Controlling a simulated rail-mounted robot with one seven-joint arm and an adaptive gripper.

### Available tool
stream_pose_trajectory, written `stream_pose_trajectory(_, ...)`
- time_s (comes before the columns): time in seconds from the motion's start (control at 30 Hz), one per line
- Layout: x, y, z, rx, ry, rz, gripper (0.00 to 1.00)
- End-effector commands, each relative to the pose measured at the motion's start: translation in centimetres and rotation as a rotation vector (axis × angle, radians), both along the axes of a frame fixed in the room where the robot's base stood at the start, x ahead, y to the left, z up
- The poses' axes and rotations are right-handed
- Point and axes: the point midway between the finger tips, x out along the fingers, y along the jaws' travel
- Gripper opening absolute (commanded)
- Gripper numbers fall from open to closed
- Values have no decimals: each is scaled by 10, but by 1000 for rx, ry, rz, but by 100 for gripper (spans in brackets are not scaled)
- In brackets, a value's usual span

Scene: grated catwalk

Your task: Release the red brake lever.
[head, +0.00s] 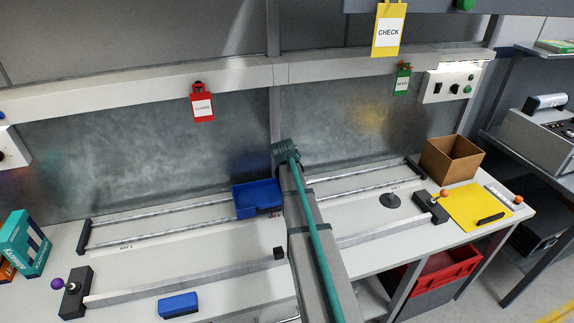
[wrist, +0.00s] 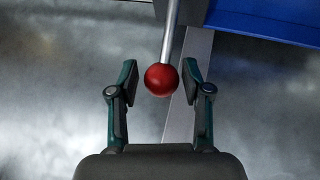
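The red brake lever shows in the wrist view as a red ball knob (wrist: 161,80) on a thin metal rod (wrist: 171,30). The rod runs up out of the picture; its base is out of that view. My gripper (wrist: 159,68) is open, with one teal-and-black finger on each side of the knob. A gap shows between the knob and each finger; whether the knob is level with the fingertips in depth I cannot tell. In the head view I cannot make out the red knob, and my arm hides part of the bench.
A blue bin (head: 257,201) sits by the rails near my arm; its edge shows in the wrist view (wrist: 265,20). Purple-knobbed (head: 58,283) and orange-knobbed (head: 444,194) levers stand left and right. A blue block (head: 178,305) and cardboard box (head: 450,160) are on the bench.

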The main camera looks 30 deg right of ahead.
Motion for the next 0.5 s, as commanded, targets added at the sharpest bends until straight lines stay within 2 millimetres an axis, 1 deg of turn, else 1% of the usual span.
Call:
stream_pose_trajectory(0.37, 0, 1, 1, -1, -2, 1, 59)
stream_pose_trajectory(0.5, -7, 5, 9, -1, -3, 1, 59)
